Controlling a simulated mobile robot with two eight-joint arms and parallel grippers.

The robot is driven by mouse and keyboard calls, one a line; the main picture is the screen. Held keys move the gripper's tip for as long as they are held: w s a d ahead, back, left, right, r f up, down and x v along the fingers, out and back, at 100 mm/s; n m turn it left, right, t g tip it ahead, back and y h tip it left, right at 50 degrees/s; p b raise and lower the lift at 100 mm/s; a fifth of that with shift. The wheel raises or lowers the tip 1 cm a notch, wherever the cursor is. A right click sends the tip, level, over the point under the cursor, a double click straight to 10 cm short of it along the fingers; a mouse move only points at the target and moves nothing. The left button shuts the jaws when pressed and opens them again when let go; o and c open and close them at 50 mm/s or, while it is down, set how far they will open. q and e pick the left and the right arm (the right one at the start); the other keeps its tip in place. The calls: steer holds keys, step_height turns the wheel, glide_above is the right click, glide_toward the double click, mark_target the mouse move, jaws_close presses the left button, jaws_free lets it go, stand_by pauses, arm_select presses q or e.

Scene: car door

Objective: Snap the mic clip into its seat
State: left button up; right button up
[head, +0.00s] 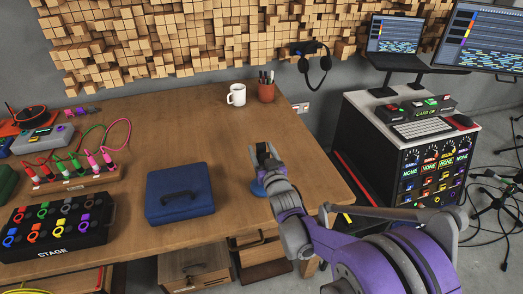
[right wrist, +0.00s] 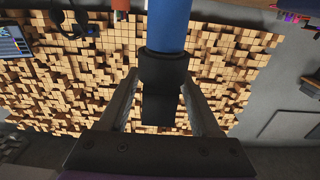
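My right gripper (head: 263,150) is over the right half of the wooden table, above a blue rounded thing (head: 256,187) that my wrist partly hides. In the right wrist view, a black clip-like piece (right wrist: 165,95) sits between my two fingers, joined in line with a thick blue cylinder (right wrist: 169,25). The fingertips meet the sides of its black collar, so the gripper looks shut on it. I cannot tell whether the blue cylinder and the blue rounded thing are one object. A separate seat is not clear. My left gripper is not in view.
A blue case (head: 180,192) lies left of my right gripper. A white mug (head: 237,95) and a pen pot (head: 266,88) stand at the back. A black stage box (head: 58,226) and a cable rack (head: 72,182) are at left. The table (head: 185,130) is clear in the middle.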

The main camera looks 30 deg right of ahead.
steer(key=shift+o, duration=0.3)
steer(key=v, duration=1)
steer(key=shift+s, duration=0.4)
steer(key=shift+p, duration=0.3)
steer(key=s+a+n+g+y+p, duration=0.1)
steer(key=s+a+g+p, duration=0.4)
steer(key=s, duration=0.5)
steer(key=s+a+r+n+g+y+p, duration=0.1)
steer(key=s+a+g+y+p, duration=0.2)
steer(key=s+a+g+p, duration=0.3)
steer(key=s+a+g, duration=0.1)
steer(key=s+a, duration=0.1)
steer(key=s, duration=0.1)
steer(key=shift+s+n, duration=0.35)
steer(key=shift+n, duration=0.05)
